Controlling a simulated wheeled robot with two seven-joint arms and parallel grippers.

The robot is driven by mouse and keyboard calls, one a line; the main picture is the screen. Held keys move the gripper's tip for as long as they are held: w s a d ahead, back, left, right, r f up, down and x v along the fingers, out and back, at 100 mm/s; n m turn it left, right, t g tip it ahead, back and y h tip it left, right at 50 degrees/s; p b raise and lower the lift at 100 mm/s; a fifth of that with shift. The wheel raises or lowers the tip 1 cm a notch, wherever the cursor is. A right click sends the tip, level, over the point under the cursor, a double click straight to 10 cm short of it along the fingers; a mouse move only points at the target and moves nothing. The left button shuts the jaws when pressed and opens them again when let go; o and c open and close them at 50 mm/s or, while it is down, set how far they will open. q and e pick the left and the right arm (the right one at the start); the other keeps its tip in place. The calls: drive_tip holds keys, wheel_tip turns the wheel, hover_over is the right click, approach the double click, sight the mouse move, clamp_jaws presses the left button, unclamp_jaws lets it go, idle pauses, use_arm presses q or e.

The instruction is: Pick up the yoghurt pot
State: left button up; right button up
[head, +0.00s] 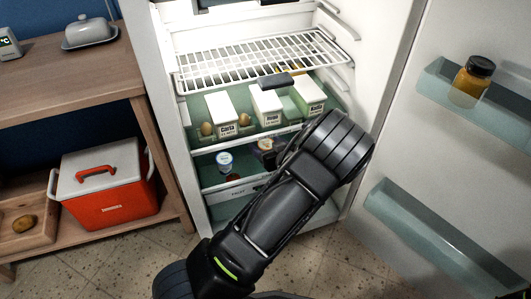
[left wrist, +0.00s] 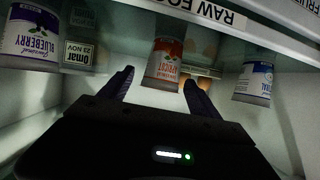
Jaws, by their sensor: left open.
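In the left wrist view three yoghurt pots show: an apricot pot (left wrist: 165,62) with a red-orange label in the middle, a blueberry pot (left wrist: 30,40) at the left, and a blue-labelled pot (left wrist: 254,82) at the right. My left gripper (left wrist: 158,88) is open, its two dark fingers apart to either side of the apricot pot's lower part; contact cannot be told. In the head view a blue-and-white pot (head: 225,162) stands on the lower fridge shelf, left of my left gripper, whose fingers are largely hidden by the arm. My right gripper is out of view.
A green tray of labelled white cartons (head: 222,112) and eggs stands on the shelf above, under a wire rack (head: 260,58). A container labelled Omar (left wrist: 80,55) is beside the blueberry pot. The open fridge door (head: 420,160) is at the right, a red cooler (head: 105,185) at the left.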

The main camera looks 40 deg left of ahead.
use_arm(q)
drive_tip(key=shift+a, duration=0.1)
drive_tip(key=shift+c, duration=0.3)
drive_tip(key=c, duration=1.4)
